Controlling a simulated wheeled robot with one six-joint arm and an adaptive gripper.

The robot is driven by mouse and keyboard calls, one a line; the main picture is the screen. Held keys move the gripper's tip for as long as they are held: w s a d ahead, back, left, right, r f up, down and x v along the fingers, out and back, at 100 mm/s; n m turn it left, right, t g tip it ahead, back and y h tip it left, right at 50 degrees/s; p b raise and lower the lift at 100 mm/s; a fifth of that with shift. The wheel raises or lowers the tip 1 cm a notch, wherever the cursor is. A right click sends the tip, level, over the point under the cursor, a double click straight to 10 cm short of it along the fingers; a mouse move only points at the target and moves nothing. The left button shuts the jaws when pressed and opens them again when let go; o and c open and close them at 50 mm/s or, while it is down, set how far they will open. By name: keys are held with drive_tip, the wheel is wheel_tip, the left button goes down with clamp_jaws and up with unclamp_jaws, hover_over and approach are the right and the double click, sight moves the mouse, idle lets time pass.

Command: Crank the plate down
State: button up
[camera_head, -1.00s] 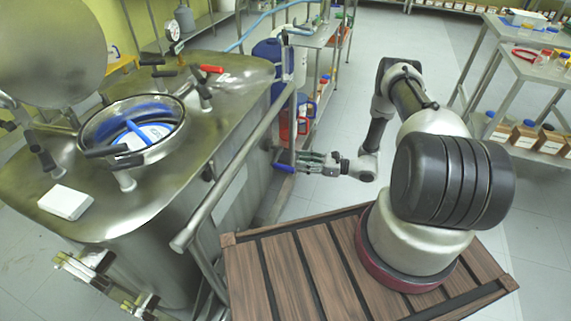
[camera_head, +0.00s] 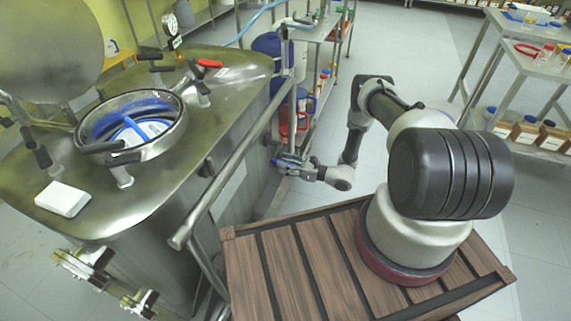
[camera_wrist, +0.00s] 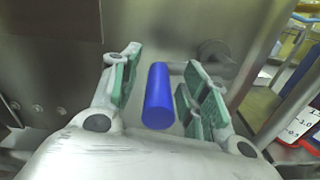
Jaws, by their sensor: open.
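A blue cylindrical crank handle (camera_wrist: 159,97) stands out from the steel side of the reactor in the wrist view. My gripper (camera_wrist: 165,80) is open, with its green-padded fingers on either side of the handle. Small gaps show between the pads and the handle. In the head view my gripper (camera_head: 287,162) is at the right side of the steel reactor tank (camera_head: 170,200), and its fingers mostly hide the handle. I cannot make out the plate that the crank moves.
A long steel rail (camera_head: 235,180) runs along the tank's near side, left of my gripper. A shelf cart (camera_head: 322,33) with blue and red containers stands behind. The grey floor (camera_head: 400,60) is clear behind my arm.

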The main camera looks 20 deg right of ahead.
clamp_jaws()
